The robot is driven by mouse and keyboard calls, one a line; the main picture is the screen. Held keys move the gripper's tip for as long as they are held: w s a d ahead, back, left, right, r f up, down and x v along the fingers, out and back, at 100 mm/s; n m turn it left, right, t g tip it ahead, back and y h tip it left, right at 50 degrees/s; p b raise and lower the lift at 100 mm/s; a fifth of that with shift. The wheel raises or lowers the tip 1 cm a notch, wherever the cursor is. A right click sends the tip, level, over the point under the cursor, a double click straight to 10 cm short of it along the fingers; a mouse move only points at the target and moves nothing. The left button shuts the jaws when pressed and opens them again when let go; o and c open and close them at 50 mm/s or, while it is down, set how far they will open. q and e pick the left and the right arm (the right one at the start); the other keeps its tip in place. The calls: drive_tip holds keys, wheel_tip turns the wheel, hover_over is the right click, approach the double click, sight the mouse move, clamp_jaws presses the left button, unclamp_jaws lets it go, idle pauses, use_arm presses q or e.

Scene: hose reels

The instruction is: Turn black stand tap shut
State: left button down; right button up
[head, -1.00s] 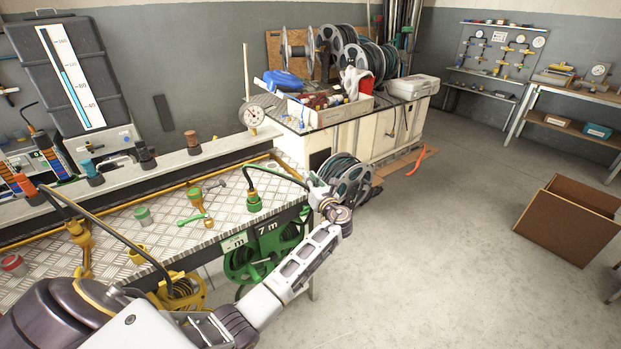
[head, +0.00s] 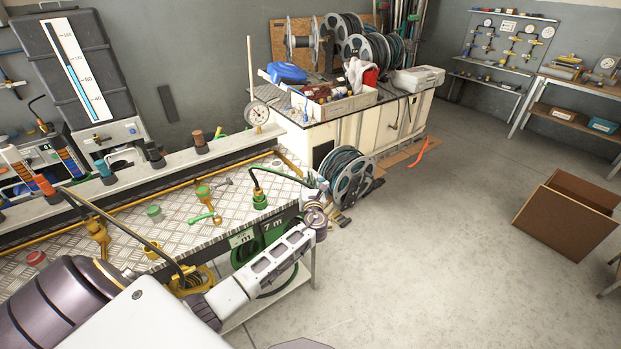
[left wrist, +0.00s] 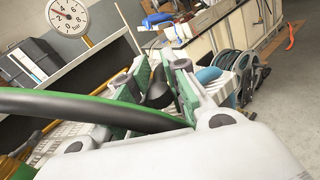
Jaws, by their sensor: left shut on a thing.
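My left gripper (head: 318,196) is at the right end of the metal bench, just left of a grey hose reel. In the left wrist view its two green-and-white fingers (left wrist: 158,84) are closed around a dark, rounded part, which looks like the black stand tap (left wrist: 158,95). The fingers hide much of it, and how far it is turned cannot be told. In the head view the wrist and fingers cover it. My right gripper is not in view.
A green-black hose (left wrist: 90,108) crosses close before the wrist camera. The grey hose reel (head: 355,180) stands right beyond the gripper. A round pressure gauge (head: 257,112) is behind the bench. A brown box (head: 567,220) is on the right. The floor between is clear.

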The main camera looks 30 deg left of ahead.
use_arm(q)
drive_tip(key=shift+s+a+r, duration=0.1)
drive_tip(key=shift+a, duration=0.1)
drive_tip(key=shift+s+a+m+t+h+p, duration=0.1)
drive_tip(key=shift+a+m+t+h+p, duration=0.05)
drive_tip(key=shift+m+t+h+p, duration=0.55)
drive_tip(key=shift+s+a+m+h, duration=0.1)
drive_tip(key=shift+a+m+h, duration=0.15)
drive_tip(key=shift+h, duration=0.35)
drive_tip(key=shift+s+a+m+t+h, duration=0.15)
drive_tip(key=shift+m+t+h, duration=0.25)
drive_tip(key=shift+m+h, duration=0.2)
drive_tip(key=shift+a+m+t+h+b, duration=0.2)
drive_tip(key=shift+m+t+h+b, duration=0.15)
drive_tip(key=shift+h, duration=0.35)
drive_tip(key=shift+a+m+h+b, duration=0.3)
drive_tip(key=shift+m+h+b, duration=0.35)
drive_tip(key=shift+h, duration=0.25)
drive_tip(key=shift+s+a+m+t+h+b, duration=0.15)
drive_tip(key=shift+m+t+h+b, duration=0.15)
drive_tip(key=shift+h+b, duration=0.2)
drive_tip(key=shift+h, duration=0.3)
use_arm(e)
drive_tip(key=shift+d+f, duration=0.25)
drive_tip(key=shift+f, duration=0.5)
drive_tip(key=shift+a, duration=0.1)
